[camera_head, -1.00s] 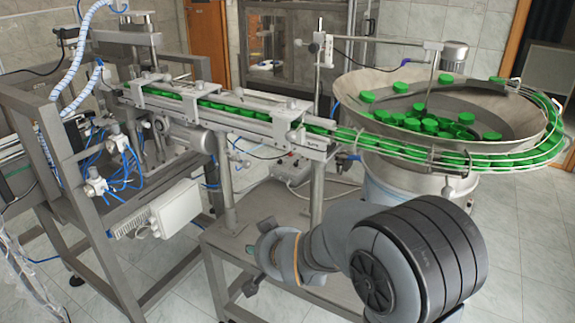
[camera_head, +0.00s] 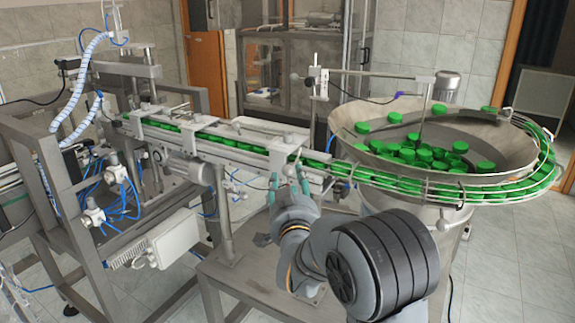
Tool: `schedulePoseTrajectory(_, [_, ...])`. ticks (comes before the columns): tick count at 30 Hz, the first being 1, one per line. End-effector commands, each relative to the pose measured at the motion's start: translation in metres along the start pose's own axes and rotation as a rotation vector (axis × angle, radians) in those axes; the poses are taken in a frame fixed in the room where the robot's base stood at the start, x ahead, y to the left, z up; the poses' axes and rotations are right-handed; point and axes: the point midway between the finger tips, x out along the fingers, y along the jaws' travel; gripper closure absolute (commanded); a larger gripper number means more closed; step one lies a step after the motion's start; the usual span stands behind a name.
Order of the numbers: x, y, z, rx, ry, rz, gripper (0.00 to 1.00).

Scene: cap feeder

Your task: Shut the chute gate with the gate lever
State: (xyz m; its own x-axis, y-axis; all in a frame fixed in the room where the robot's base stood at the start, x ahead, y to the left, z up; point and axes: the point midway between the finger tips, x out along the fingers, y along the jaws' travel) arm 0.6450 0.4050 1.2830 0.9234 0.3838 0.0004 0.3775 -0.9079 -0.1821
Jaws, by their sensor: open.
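The chute (camera_head: 240,144) is a rail filled with green caps, running left from the bowl feeder. I cannot tell for certain which part is the gate lever. No object shows between the fingers. Whether the gate is open or shut is too small to tell.
The wide metal bowl (camera_head: 350,112) holds many green caps, with a curved wire-railed track (camera_head: 465,190) around its front. A steel frame machine with cables (camera_head: 85,150) stands at left. The metal table (camera_head: 235,275) below the chute has bare space.

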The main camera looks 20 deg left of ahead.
Motion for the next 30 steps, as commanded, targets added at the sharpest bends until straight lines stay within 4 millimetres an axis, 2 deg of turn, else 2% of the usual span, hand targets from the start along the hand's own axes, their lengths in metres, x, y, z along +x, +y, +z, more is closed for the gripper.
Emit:
schedulePoseTrajectory(6, [0.037,0.000,-0.003,-0.002,-0.003,0.000,0.57])
schedulePoseTrajectory(12, [0.056,-0.001,-0.002,-0.001,-0.001,-0.001,0.57])
schedulePoseTrajectory(23, [0.060,0.000,0.000,-0.001,-0.001,-0.002,0.57])
schedulePoseTrajectory(30, [0.060,-0.001,0.000,-0.001,-0.001,-0.002,0.71])
